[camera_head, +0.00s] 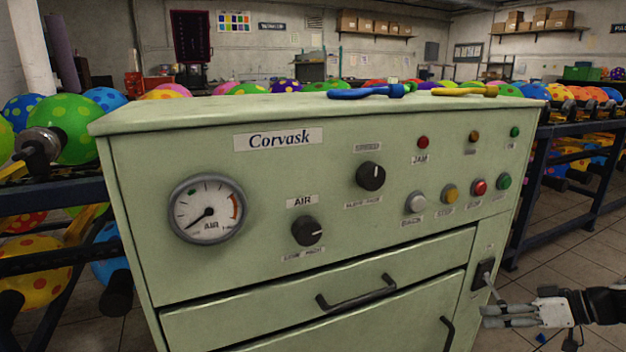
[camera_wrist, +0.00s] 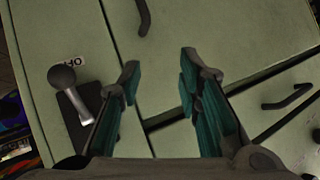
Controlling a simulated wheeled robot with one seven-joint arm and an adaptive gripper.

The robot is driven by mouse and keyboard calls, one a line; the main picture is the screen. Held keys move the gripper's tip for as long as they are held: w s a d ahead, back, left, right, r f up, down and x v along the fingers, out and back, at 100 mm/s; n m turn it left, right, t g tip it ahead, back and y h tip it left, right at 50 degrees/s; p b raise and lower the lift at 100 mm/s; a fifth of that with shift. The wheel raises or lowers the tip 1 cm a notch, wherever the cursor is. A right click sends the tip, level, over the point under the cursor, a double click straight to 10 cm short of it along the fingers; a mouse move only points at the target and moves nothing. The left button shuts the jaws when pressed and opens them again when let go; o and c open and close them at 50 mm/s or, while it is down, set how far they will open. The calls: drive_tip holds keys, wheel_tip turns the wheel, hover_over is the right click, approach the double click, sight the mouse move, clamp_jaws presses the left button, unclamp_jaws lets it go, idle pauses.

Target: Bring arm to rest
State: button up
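My gripper (camera_head: 492,316) is at the lower right in the head view, in front of the right side of the green Corvask cabinet (camera_head: 140,170). In the wrist view my gripper (camera_wrist: 158,72) shows two fingers spread apart with nothing between them. A lever switch with a round dark knob (camera_wrist: 62,77) is left of the fingers in the wrist view, apart from them. The same switch plate (camera_head: 482,273) shows just above my gripper in the head view.
The cabinet front has a gauge (camera_head: 207,209), two dials, several buttons and lamps, and drawers with dark handles (camera_head: 357,293). Blue (camera_head: 365,91) and yellow (camera_head: 465,90) tools lie on top. Racks of dotted balloons stand on both sides.

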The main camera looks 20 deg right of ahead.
drive_tip(key=a+r+g+h, duration=0.1)
drive_tip(key=a+r+g, duration=0.25)
drive_tip(key=a, duration=0.45)
drive_tip(key=a+r+g, duration=0.2)
drive_tip(key=a+g, duration=0.2)
drive_tip(key=a, duration=0.4)
drive_tip(key=a+r+g+h, duration=0.1)
drive_tip(key=a+r+g, duration=0.25)
drive_tip(key=a, duration=0.45)
drive_tip(key=s+a+r+m+t+h, duration=0.1)
drive_tip(key=s+a+r+h, duration=0.1)
drive_tip(key=s+a+r, duration=0.45)
drive_tip(key=s+a+r+m+t+h, duration=0.15)
drive_tip(key=s+a+r, duration=0.25)
drive_tip(key=s+a, duration=0.55)
wheel_tip(320, 180, up, 34)
drive_tip(key=d+t+p, duration=0.1)
drive_tip(key=t+p, duration=0.2)
drive_tip(key=p, duration=3)
drive_tip(key=shift+s+d+n, duration=0.2)
drive_tip(key=shift+d+n, duration=0.05)
drive_tip(key=shift+n, duration=0.2)
